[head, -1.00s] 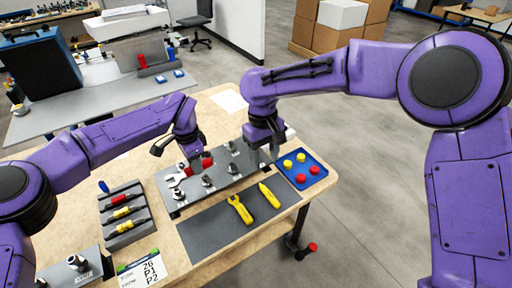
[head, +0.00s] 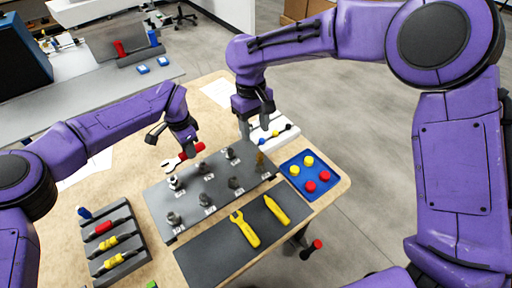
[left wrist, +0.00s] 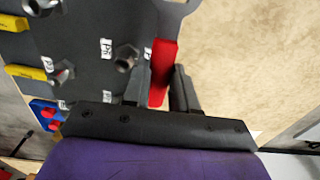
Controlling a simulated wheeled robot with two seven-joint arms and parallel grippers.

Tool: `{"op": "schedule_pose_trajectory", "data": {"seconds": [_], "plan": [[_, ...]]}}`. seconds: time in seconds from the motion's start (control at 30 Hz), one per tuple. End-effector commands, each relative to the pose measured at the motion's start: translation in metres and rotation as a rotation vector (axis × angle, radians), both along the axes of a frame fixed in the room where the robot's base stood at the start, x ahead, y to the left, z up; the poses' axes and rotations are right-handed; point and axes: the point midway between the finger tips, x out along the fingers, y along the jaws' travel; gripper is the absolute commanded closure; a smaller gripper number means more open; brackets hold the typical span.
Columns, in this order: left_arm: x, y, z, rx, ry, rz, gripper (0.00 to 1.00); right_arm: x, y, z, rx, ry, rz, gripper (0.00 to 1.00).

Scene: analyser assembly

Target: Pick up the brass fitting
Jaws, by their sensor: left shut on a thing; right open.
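The brass fitting (head: 260,158) is a small brownish piece at the right end of the grey panel (head: 157,208). My right gripper (head: 255,128) is open and empty, above and behind the fitting, apart from it. My left gripper (head: 186,150) is shut on the red handle of a wrench (head: 189,152). The wrench's pale open jaw points left, near the panel's back left edge. In the left wrist view, the red handle (left wrist: 163,65) sits between both fingers. The fitting cannot be made out there.
Several grey metal fittings (head: 206,199) with labels stand on the panel. A blue tray (head: 288,175) with red and yellow caps is to its right. A dark mat (head: 212,262) with yellow tools lies in front. A tool rack (head: 131,237) is at left. A white tray (head: 283,144) lies behind.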

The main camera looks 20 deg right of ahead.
Motion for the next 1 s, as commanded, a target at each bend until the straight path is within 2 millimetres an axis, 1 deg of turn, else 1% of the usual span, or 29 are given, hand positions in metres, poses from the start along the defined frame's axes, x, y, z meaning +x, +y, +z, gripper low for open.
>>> {"op": "schedule_pose_trajectory", "data": {"seconds": [0.03, 0.2, 0.27, 0.33, 0.37, 0.5, 0.6, 0.77, 0.87, 0.9, 1.0], "plan": [[-0.001, 0.0, -0.006, 0.001, 0.001, 0.0, 1.0, 0.0, 0.0, -0.001, 0.0, 0.0, 0.0, 0.47], [-0.001, 0.001, -0.021, 0.0, 0.001, 0.001, 1.0, 0.0, 0.001, -0.002, 0.0, 0.0, 0.001, 0.47], [-0.001, 0.001, -0.023, 0.0, 0.0, 0.001, 1.0, 0.0, 0.001, -0.003, 0.0, 0.001, 0.002, 0.47], [-0.001, 0.001, -0.022, 0.0, 0.0, 0.001, 1.0, -0.001, 0.001, -0.01, 0.0, 0.002, 0.001, 0.47], [-0.001, 0.001, -0.022, 0.0, 0.0, 0.001, 1.0, -0.002, 0.0, -0.014, -0.001, 0.004, 0.002, 0.47], [-0.001, 0.001, -0.016, 0.0, 0.0, 0.001, 1.0, -0.006, -0.001, -0.044, 0.0, 0.005, 0.002, 0.47], [-0.001, 0.001, -0.013, 0.0, 0.0, 0.001, 1.0, -0.007, -0.003, -0.06, 0.0, 0.002, 0.001, 0.47], [-0.001, 0.0, -0.006, 0.0, 0.0, 0.0, 1.0, -0.011, -0.007, -0.077, 0.001, 0.003, -0.001, 0.47], [-0.001, 0.0, 0.004, 0.0, 0.0, -0.001, 1.0, -0.014, -0.013, -0.094, 0.001, 0.006, -0.001, 0.47], [-0.001, 0.0, 0.005, 0.0, 0.0, -0.001, 1.0, -0.015, -0.014, -0.102, 0.0, 0.004, -0.001, 0.47], [-0.001, 0.0, 0.007, 0.0, 0.0, -0.001, 1.0, -0.016, -0.014, -0.116, 0.0, 0.001, 0.0, 0.47]]}}
